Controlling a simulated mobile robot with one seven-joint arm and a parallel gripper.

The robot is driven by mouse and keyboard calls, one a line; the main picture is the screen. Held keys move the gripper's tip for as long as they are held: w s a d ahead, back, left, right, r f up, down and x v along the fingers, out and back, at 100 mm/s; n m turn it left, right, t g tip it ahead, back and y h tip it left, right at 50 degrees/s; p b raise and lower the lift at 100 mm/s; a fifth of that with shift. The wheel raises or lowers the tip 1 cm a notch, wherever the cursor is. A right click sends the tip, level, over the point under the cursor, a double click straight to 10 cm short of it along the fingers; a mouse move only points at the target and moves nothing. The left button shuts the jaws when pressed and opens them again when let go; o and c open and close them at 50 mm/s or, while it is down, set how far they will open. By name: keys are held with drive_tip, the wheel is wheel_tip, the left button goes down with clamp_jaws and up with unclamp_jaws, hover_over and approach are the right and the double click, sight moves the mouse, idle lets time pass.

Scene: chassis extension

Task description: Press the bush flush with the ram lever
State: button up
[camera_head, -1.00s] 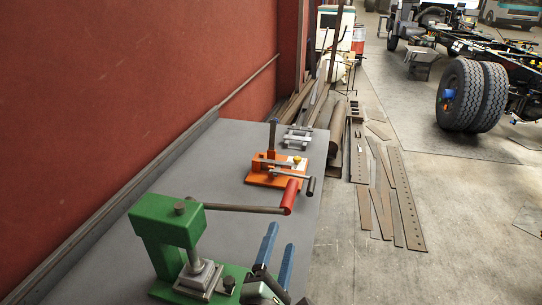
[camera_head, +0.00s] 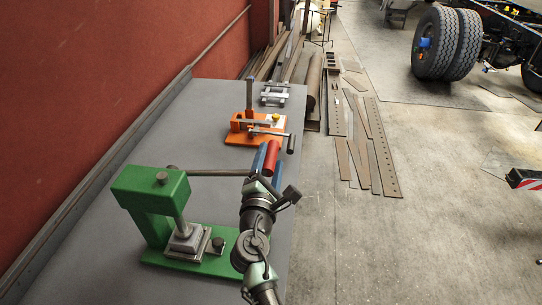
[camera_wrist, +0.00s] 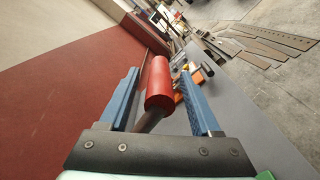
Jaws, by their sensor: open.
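The green arbor press (camera_head: 150,190) stands on the grey bench. Its ram (camera_head: 180,222) comes down onto a stepped grey block (camera_head: 186,238) on the press base; a separate bush cannot be made out there. The ram lever (camera_head: 215,173) reaches right from the press head and ends in a red grip (camera_head: 271,157). My gripper (camera_head: 265,158) is open at the red grip. In the wrist view the red grip (camera_wrist: 159,84) lies between the two blue fingers of my gripper (camera_wrist: 165,100), with a gap on both sides.
An orange fixture (camera_head: 255,128) with its own dark-handled lever stands behind the grip, close to my fingers. A grey metal part (camera_head: 275,93) lies farther back on the bench (camera_head: 200,105). A red wall borders the left; steel strips (camera_head: 375,145) lie on the floor at right.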

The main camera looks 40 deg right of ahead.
drive_tip(key=shift+w+d, duration=0.4)
drive_tip(key=shift+d, duration=0.05)
clamp_jaws()
idle(1.2)
